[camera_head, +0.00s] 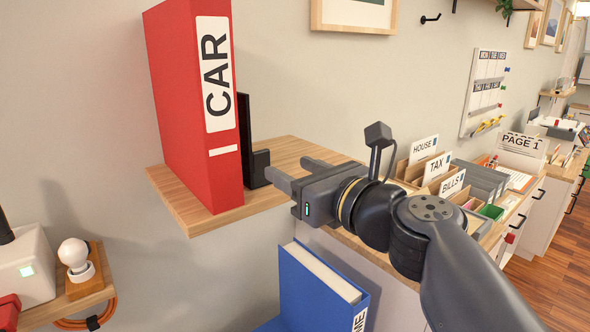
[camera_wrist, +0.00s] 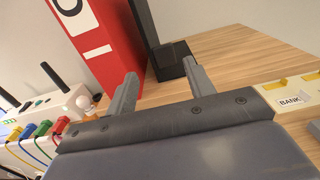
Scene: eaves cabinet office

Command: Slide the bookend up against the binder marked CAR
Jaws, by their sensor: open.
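The red binder marked CAR (camera_head: 172,92) stands upright on a wooden wall shelf (camera_head: 202,221). A black L-shaped bookend (camera_head: 259,168) stands just to its right, partly hidden by the binder in the head view. In the wrist view the bookend (camera_wrist: 169,62) rises close beside the red binder (camera_wrist: 103,38); a thin gap seems to show between them, but I cannot tell its size. My gripper (camera_head: 292,170) is open and empty, to the right of the bookend. In the wrist view its fingertips (camera_wrist: 159,72) point toward the bookend's foot; contact is unclear.
A blue binder (camera_head: 310,285) stands below the shelf. A white box (camera_head: 25,265) and a bulb (camera_head: 75,255) sit at lower left. File dividers marked HOUSE, TAX and BILLS (camera_head: 436,167) stand to the right. The wooden shelf top is bare right of the bookend.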

